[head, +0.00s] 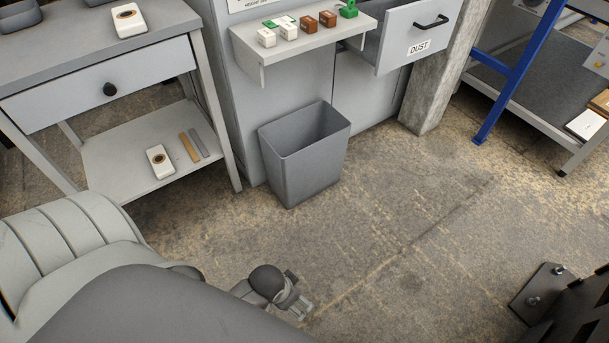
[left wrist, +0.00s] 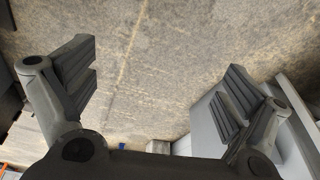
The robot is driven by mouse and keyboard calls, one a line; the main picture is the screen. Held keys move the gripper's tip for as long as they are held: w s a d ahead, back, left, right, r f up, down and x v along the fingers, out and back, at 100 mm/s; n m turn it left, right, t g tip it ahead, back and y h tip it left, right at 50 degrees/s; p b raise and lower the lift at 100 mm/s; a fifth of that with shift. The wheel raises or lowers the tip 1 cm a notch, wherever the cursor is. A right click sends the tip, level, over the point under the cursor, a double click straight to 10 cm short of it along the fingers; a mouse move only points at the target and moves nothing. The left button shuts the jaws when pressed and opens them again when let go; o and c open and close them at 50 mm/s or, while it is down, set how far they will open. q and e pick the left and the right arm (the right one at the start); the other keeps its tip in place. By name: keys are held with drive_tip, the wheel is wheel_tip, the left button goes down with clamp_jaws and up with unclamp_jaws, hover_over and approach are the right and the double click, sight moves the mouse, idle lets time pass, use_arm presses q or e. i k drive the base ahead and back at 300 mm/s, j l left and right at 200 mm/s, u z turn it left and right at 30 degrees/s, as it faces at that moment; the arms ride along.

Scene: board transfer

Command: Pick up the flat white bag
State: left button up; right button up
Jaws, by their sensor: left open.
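I cannot tell for certain which thing is the flat white bag. One white pack with a dark round mark (head: 128,20) lies on the grey table top at upper left. A similar white pack (head: 160,161) lies on that table's lower shelf. A flat white item (head: 585,124) lies on the rack at the far right. My left gripper (head: 296,301) is over the floor at bottom centre, apart from all of these. In the left wrist view its fingers (left wrist: 160,90) are spread wide, with only floor between them. My right gripper is not in view.
A grey open bin (head: 300,165) stands beside the table (head: 110,88). A shelf (head: 262,50) above it holds several small blocks. An open drawer marked DUST (head: 400,35) juts out. A bolted plate (head: 540,290) is at lower right. The middle floor is clear.

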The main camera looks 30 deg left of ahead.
sight(128, 20)
drive_tip(key=u, duration=2)
